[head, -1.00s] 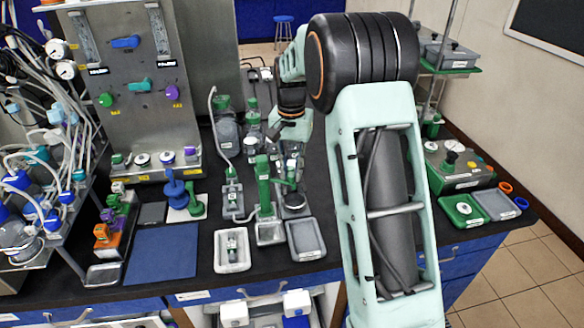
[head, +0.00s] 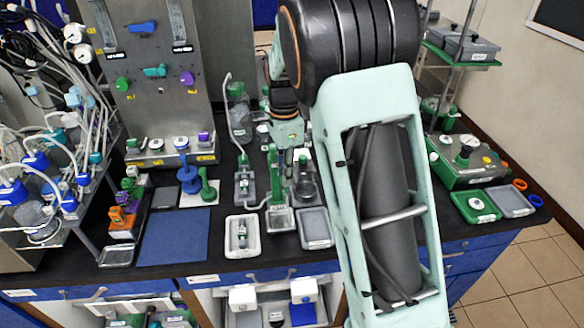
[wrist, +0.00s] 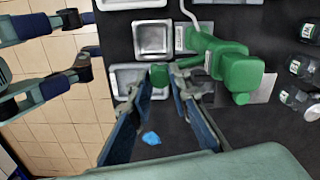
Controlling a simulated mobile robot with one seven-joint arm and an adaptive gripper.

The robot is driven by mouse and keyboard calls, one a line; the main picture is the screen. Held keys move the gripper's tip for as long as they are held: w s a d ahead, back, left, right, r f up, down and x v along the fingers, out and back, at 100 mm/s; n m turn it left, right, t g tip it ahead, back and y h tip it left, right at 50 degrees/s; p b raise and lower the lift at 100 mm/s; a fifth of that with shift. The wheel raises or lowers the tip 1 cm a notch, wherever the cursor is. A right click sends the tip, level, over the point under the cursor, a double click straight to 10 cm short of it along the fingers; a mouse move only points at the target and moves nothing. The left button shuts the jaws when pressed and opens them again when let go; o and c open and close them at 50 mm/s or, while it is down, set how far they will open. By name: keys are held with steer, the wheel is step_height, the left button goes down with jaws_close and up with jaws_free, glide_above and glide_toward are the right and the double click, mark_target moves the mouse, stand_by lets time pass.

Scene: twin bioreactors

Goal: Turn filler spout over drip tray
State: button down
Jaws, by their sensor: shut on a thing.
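A square metal tray (wrist: 137,40) lies just above the fingertips, and a grey tray (wrist: 118,76) lies partly under the left finger. In the head view, my gripper (head: 287,150) hangs beside the green post (head: 273,172), behind the grey tray (head: 316,243).
A white tray (head: 241,252) sits left of the filler in the head view. A blue mat (head: 174,236) lies farther left, clear on top. Glass vessels (wrist: 306,68) stand at the right edge in the wrist view. A small blue piece (wrist: 152,138) shows between my fingers.

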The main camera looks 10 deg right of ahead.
steer(key=shift+a+m+p, duration=0.35)
steer(key=shift+a+m, duration=0.6)
steer(key=shift+m, duration=0.35)
steer(key=c, duration=1.8)
jaws_free()
steer(key=shift+s, duration=0.1)
step_height(320, 180, up, 12)
